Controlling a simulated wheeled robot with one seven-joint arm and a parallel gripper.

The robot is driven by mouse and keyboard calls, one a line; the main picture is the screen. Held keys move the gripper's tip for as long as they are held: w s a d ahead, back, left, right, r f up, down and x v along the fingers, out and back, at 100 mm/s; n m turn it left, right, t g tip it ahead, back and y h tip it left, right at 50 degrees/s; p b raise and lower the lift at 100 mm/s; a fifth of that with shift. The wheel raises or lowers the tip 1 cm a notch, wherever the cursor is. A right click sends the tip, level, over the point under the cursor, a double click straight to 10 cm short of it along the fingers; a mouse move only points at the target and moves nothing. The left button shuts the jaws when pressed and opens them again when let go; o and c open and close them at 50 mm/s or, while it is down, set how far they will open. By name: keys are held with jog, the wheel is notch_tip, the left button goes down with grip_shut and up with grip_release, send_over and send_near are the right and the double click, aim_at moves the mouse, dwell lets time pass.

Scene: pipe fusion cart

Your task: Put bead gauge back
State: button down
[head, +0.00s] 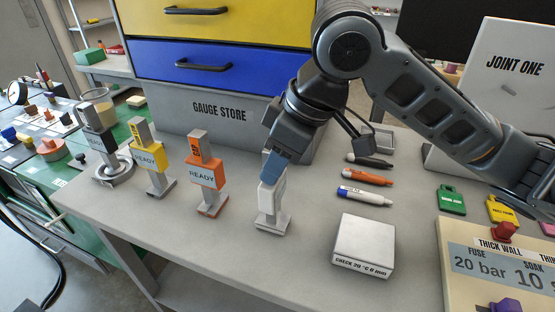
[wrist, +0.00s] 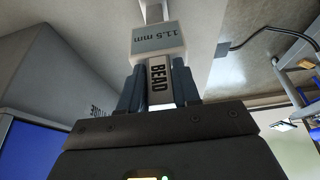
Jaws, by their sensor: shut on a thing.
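The bead gauge (head: 267,198) is a pale grey-white upright piece with a footed base, in the middle of the bench in the head view. My gripper (head: 277,166) comes down from above with its blue fingers shut on the gauge's upper part. In the wrist view, the gauge (wrist: 158,40) shows "11.5 mm" and "BEAD" markings, and the fingers (wrist: 159,88) sit on both sides of its BEAD part. The base appears at the bench top; I cannot tell whether it bears weight there. The "GAUGE STORE" cabinet (head: 219,112) stands behind.
Several markers (head: 366,178) and a white "CHECK 20 °C" block (head: 363,244) lie to the right. The bench front (head: 220,245) is clear.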

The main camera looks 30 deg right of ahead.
jog(key=c, duration=0.8)
grip_release()
jog(key=shift+f, duration=0.1)
jog(key=shift+r, duration=0.25)
jog(key=v, duration=1.2)
jog(key=shift+p, duration=0.45)
